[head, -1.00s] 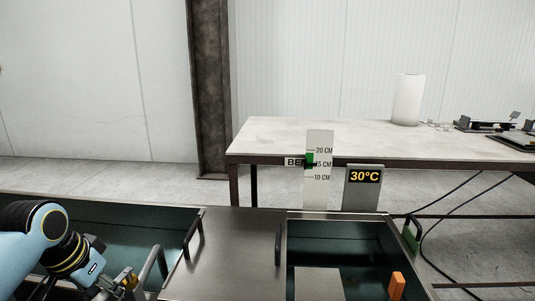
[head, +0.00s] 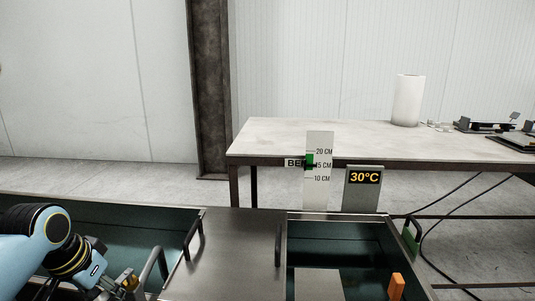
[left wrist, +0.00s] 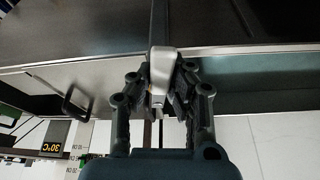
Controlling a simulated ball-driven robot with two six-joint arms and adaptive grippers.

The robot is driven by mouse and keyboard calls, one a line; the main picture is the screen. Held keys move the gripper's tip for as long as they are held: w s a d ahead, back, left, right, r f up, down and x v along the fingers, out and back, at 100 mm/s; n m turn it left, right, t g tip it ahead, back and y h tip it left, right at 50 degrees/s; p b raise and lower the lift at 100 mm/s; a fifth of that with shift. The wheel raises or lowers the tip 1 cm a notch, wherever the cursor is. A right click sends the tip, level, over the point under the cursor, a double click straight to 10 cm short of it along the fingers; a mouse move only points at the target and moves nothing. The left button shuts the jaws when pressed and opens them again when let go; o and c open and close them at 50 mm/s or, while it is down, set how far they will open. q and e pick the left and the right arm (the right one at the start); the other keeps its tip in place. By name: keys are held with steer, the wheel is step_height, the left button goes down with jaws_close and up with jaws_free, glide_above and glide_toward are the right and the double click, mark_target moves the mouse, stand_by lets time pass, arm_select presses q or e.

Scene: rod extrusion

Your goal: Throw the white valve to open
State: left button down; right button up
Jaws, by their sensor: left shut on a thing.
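My left gripper (head: 125,286) is at the lower left of the head view, low at the front edge of the left tank. In the left wrist view my left gripper (left wrist: 160,90) is shut on a pale, whitish block-like handle, the white valve (left wrist: 161,68), with a finger on each side of it. The fingers hide part of the valve. I cannot make the valve out clearly in the head view. My right gripper is not in view.
A steel-rimmed tank (head: 125,213) with teal inside lies at left, a flat metal cover (head: 228,250) beside it. The right tank holds an orange block (head: 396,286). Behind stand a level gauge (head: 318,190), a 30°C display (head: 363,190) and a table (head: 300,132).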

arm_select(q)
steer(key=shift+s+d+n+p, duration=0.1)
steer(key=shift+d+n+p, duration=0.3)
steer(key=shift+n+p, duration=0.6)
steer(key=c, duration=1.2)
jaws_free()
steer(key=shift+c, duration=0.2)
steer(key=shift+r, duration=0.15)
steer(key=v, duration=1.1)
steer(key=shift+s+d+r, duration=0.2)
steer(key=shift+s+r, duration=0.05)
steer(key=shift+r, duration=0.05)
